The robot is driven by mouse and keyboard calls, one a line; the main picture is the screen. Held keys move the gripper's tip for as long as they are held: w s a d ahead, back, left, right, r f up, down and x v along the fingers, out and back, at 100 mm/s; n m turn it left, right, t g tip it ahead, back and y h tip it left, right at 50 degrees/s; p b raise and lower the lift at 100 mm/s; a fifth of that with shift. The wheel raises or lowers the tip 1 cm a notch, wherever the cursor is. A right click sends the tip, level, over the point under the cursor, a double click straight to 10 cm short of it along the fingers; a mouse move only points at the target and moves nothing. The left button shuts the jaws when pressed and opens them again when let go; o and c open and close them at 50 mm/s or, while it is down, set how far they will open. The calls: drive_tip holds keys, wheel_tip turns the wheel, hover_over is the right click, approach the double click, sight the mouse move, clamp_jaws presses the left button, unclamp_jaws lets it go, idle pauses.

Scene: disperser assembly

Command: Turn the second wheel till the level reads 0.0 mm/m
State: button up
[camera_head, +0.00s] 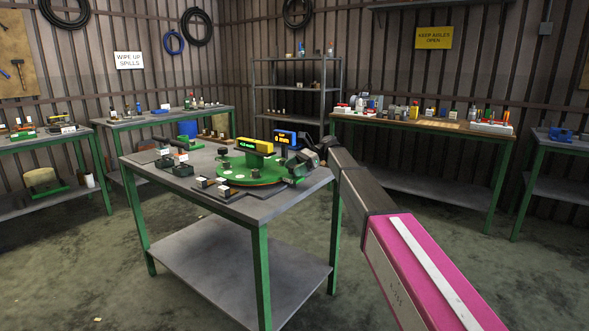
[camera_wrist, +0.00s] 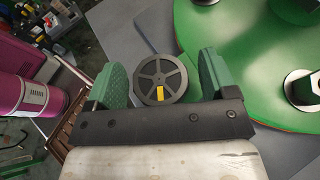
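In the wrist view a dark spoked wheel (camera_wrist: 162,80) with a yellow mark at its lower edge lies between the two green fingers of my gripper (camera_wrist: 165,82). The fingers are apart, with a gap visible on each side of the wheel. In the head view my gripper (camera_head: 306,158) is at the right side of the green round plate (camera_head: 232,172), and the wheel there is hidden or too small to tell. A yellow level (camera_head: 255,145) with a small green display stands above the plate. A blue display (camera_head: 286,137) reads "0 mm", partly legible.
The plate sits on a grey-topped table (camera_head: 262,209) with green legs. Dark fixtures (camera_head: 174,164) stand at its left and small blocks (camera_head: 212,187) at its front. A long bench (camera_head: 409,124) with bottles stands behind at the right.

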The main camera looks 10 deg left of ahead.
drive_tip(key=v, duration=1)
drive_tip(key=shift+w+d, duration=0.2)
drive_tip(key=shift+d, duration=0.1)
drive_tip(key=shift+r, duration=0.15)
drive_tip(key=shift+s+d+m+t+y, duration=0.7)
drive_tip(key=shift+s+m+t+y, duration=0.8)
drive_tip(key=shift+s+m+t, duration=1.8)
drive_tip(key=shift+m+t, duration=0.3)
drive_tip(key=shift+t, duration=0.2)
drive_tip(key=x, duration=0.6)
drive_tip(key=w+x, duration=0.1)
drive_tip(key=x, duration=0.3)
drive_tip(key=c, duration=0.9)
